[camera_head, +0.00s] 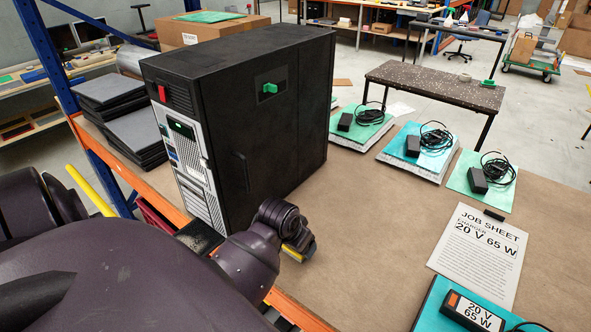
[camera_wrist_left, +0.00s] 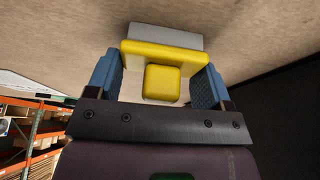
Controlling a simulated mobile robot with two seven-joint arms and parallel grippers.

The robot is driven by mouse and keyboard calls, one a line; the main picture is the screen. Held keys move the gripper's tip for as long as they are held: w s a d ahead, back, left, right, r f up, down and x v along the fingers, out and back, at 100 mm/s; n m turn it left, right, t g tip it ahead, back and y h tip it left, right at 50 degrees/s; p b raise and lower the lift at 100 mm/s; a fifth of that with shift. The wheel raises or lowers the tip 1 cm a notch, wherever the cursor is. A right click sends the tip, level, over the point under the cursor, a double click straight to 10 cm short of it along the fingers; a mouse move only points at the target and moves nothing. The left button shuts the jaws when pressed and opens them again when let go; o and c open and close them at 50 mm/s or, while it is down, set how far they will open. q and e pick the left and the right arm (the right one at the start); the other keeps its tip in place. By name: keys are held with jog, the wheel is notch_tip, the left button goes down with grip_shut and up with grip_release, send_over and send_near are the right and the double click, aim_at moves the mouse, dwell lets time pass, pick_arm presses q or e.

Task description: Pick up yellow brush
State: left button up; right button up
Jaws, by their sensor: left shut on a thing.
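The yellow brush (camera_wrist_left: 161,82) is between the two blue fingers of my left gripper (camera_wrist_left: 158,88) in the left wrist view. It has a yellow handle block, a wide yellow bar and a grey strip (camera_wrist_left: 163,37) at its far side. My left gripper (camera_head: 303,246) is shut on it. In the head view only a small yellow part of the brush (camera_head: 291,253) shows at the gripper, by the front edge of the brown bench (camera_head: 365,250). I cannot tell whether the brush touches the bench. My right gripper is not in view.
A large black computer tower (camera_head: 265,110) stands just behind my left gripper. Several black chargers (camera_head: 478,180) lie on teal mats further right. A job sheet (camera_head: 480,255) and a labelled charger (camera_head: 473,312) lie at the right. The bench middle is clear.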

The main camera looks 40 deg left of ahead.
pick_arm(q)
notch_tip(320, 180, up, 18)
jog(key=shift+w+a+r, duration=0.1)
jog(key=shift+r, duration=0.85)
dwell(0.4)
